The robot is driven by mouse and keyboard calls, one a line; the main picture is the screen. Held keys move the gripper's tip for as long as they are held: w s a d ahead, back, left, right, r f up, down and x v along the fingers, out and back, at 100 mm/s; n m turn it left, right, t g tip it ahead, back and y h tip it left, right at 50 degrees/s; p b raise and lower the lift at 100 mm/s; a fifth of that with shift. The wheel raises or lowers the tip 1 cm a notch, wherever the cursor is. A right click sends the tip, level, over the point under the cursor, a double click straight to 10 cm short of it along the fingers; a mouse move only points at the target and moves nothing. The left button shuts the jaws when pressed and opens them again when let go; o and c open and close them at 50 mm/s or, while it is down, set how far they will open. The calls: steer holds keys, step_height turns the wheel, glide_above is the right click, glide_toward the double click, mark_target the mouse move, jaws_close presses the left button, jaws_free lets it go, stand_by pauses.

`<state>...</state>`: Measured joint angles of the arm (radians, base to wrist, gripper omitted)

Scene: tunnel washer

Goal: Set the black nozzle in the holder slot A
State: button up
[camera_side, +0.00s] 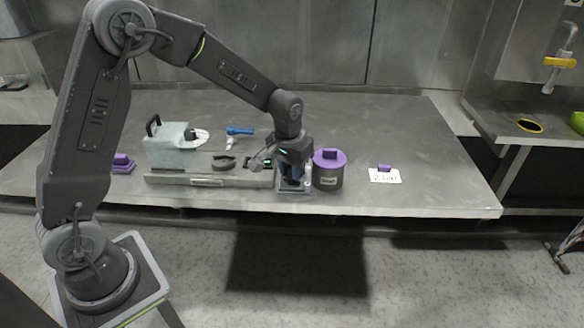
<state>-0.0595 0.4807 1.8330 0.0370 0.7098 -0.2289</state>
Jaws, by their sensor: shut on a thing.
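My gripper (291,182) points down at the front of the steel table, just left of a dark pot with a purple lid. It is shut on a small dark thing, which I take for the black nozzle; the fingers hide most of it, so its shape and tilt are unclear. Directly below is a small grey, clear-edged base (294,191); I cannot tell whether the held thing touches it. A long low grey tray (207,182) with a front label lies to the left. No letter A is readable, so I cannot tell which part is slot A.
The purple-lidded pot (328,173) stands close to the gripper's right. A white card (385,176) with a purple piece lies farther right. The table's back right is clear.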

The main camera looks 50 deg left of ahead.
steer(key=shift+f, duration=0.15)
steer(key=o, duration=1.4)
steer(key=shift+r, duration=3.8)
